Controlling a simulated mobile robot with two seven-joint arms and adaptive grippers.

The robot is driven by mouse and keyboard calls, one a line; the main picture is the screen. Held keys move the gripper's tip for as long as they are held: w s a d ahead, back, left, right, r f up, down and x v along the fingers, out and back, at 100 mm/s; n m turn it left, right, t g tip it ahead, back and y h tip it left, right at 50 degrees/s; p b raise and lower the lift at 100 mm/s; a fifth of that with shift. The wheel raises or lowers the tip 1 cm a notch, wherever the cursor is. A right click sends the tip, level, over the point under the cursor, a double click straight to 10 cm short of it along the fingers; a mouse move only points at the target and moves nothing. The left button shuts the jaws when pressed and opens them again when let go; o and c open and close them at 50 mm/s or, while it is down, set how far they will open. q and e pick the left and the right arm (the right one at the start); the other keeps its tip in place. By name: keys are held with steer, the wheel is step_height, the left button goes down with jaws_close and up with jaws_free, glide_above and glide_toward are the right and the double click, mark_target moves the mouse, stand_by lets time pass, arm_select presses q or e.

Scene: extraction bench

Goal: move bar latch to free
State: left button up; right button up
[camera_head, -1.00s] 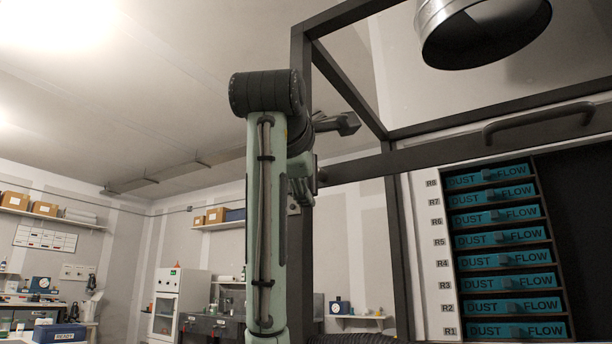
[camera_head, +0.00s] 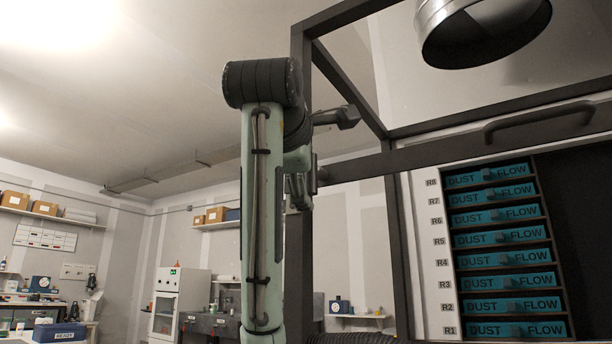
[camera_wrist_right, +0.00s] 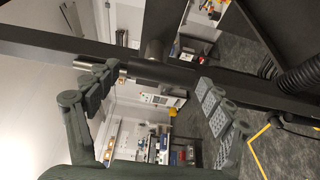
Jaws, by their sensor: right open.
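The bar latch (camera_wrist_right: 170,73) shows in the right wrist view as a dark round bar with a silver end (camera_wrist_right: 88,64), lying along a dark frame rail. My right gripper (camera_wrist_right: 158,78) is open, its two fingers spread with the bar's middle between their tips in the picture. The left finger overlaps the silver end; I cannot tell whether they touch. In the head view my right gripper (camera_head: 301,190) is small and partly hidden behind its own arm, beside the dark frame post. The latch cannot be made out clearly there. My left gripper is not in view.
A dark hood frame (camera_head: 397,240) stands at right, with a bar handle (camera_head: 540,120) on its slanted rail. Blue DUST FLOW strips (camera_head: 505,241) sit in a rack labelled R1 to R8. A metal duct (camera_head: 480,30) hangs above. A ribbed black hose (camera_wrist_right: 300,75) shows in the wrist view.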

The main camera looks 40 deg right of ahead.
steer(key=v, duration=1)
steer(key=shift+s+a, duration=0.2)
steer(key=shift+r, duration=0.1)
